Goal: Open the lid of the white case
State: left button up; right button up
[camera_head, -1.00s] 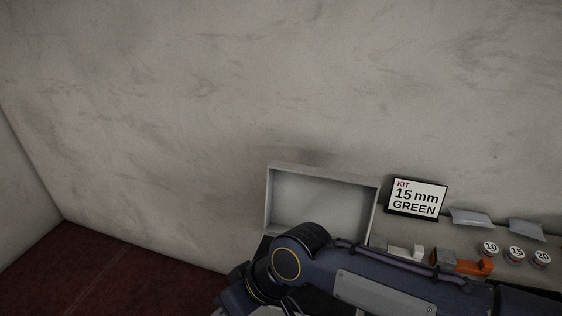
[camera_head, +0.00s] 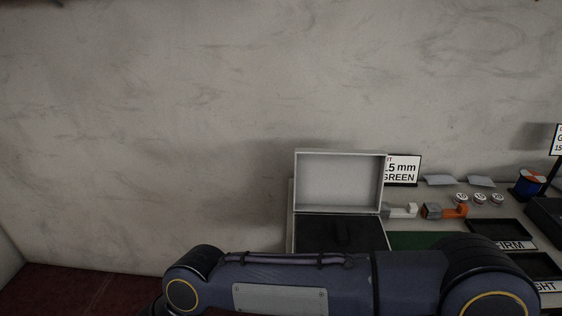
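The white case (camera_head: 297,167) stands at the left end of the table against the wall. Its lid (camera_head: 340,181) is raised upright, showing its pale inner face. The dark inside of the case (camera_head: 325,232) shows below the lid, with a black shape in it that I cannot make out. The case's front is hidden behind my arm, which lies across the bottom of the view. Neither of my grippers is in view.
A sign reading 15 mm GREEN (camera_head: 404,170) stands right of the lid. Grey and orange blocks (camera_head: 446,211), round numbered caps (camera_head: 480,199) and black trays (camera_head: 502,232) are farther right. A dark red floor (camera_head: 70,292) lies left of the table.

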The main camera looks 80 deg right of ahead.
aim_at(336, 180)
jog(key=i+j+z, duration=0.1)
jog(key=i+z, duration=0.2)
jog(key=i, duration=0.2)
jog(key=i+j+z, duration=0.35)
jog(key=i+l+z, duration=0.2)
jog(key=z, duration=0.3)
jog(key=i+z, duration=0.75)
jog(key=z, duration=0.2)
jog(key=i+j+z, duration=0.2)
jog(key=z, duration=0.25)
jog(key=i+z, duration=0.85)
jog(key=l, duration=0.5)
